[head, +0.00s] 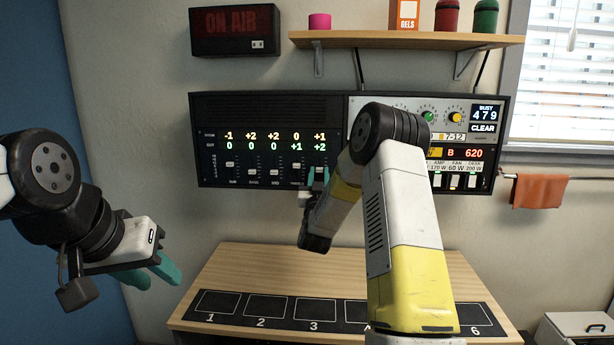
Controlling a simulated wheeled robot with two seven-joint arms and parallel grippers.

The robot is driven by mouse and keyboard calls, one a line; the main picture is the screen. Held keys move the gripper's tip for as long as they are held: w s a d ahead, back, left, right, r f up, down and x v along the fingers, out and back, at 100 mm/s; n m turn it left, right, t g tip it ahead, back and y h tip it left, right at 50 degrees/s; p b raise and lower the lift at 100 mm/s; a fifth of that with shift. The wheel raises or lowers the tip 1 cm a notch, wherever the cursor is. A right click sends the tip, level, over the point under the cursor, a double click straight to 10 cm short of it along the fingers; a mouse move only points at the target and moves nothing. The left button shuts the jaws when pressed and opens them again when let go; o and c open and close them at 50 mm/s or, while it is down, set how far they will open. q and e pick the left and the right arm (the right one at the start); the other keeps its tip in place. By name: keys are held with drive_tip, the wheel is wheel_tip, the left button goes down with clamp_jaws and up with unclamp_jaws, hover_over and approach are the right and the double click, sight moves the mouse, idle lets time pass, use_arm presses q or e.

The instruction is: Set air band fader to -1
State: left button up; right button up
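The dark equalizer panel (215,115) fills the left half of the wall unit. Its upper number row reads -1, +2, +2, 0, +1 and its lower row reads 0, 0, 0, +1, +2. Fader caps show in the columns to the left, such as the first one (229,165). The air fader, in the rightmost column under +1 and +2, is mostly hidden by my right gripper (318,177). Its teal fingertips are at that fader; whether they touch or grip the cap is unclear. My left gripper (152,273) is open and empty, well away from the panel.
The right half of the unit (398,103) has knobs, displays and switches, partly covered by my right arm. A wooden table (270,262) with a numbered black strip stands below. A shelf (400,40) and an ON AIR sign (234,30) are above. An orange cloth (540,192) hangs at right.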

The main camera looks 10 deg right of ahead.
clamp_jaws()
idle(0.7)
drive_tip(key=shift+f, duration=0.1)
idle(0.4)
